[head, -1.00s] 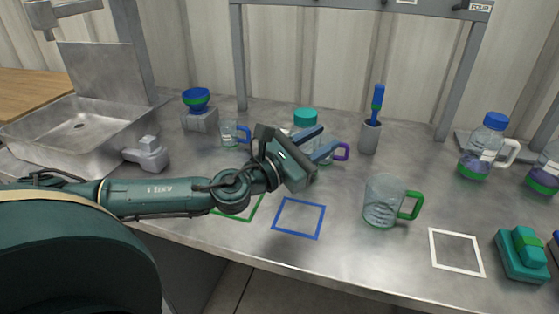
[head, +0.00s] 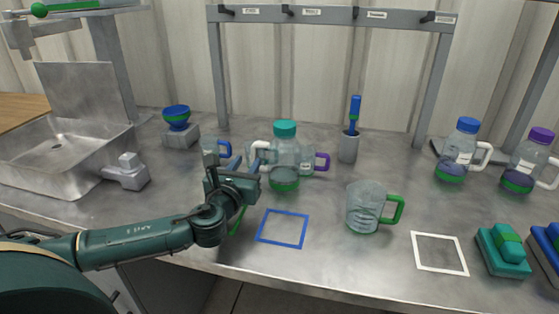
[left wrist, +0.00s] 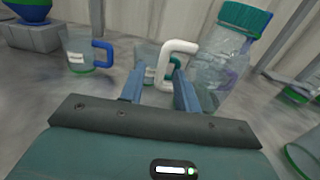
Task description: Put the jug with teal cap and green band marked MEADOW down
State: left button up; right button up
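The jug with teal cap (head: 285,157) stands upright on the metal counter, with a green band near its base; I cannot read its marking. It also shows in the left wrist view (left wrist: 222,60), with its white handle (left wrist: 180,46) facing my gripper. My left gripper (head: 260,158) is at the jug's left side. In the left wrist view its fingers (left wrist: 160,90) are apart, with the lower part of the handle between or just beyond the tips. A gap shows beside the handle; I cannot tell if one finger touches it. My right gripper is not in view.
A purple-handled mug (head: 322,162) stands right behind the jug, a blue-handled mug (head: 211,150) to its left. A green-handled mug (head: 365,208), a blue outline (head: 283,228) and a white outline (head: 439,253) lie nearer. Blue-capped (head: 458,150) and purple-capped (head: 527,160) jugs stand right.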

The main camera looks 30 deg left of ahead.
aim_at(253, 156)
pick_arm(q)
jog(key=x, duration=0.5)
jog(key=shift+w+d, duration=0.2)
grip_shut()
dwell(0.3)
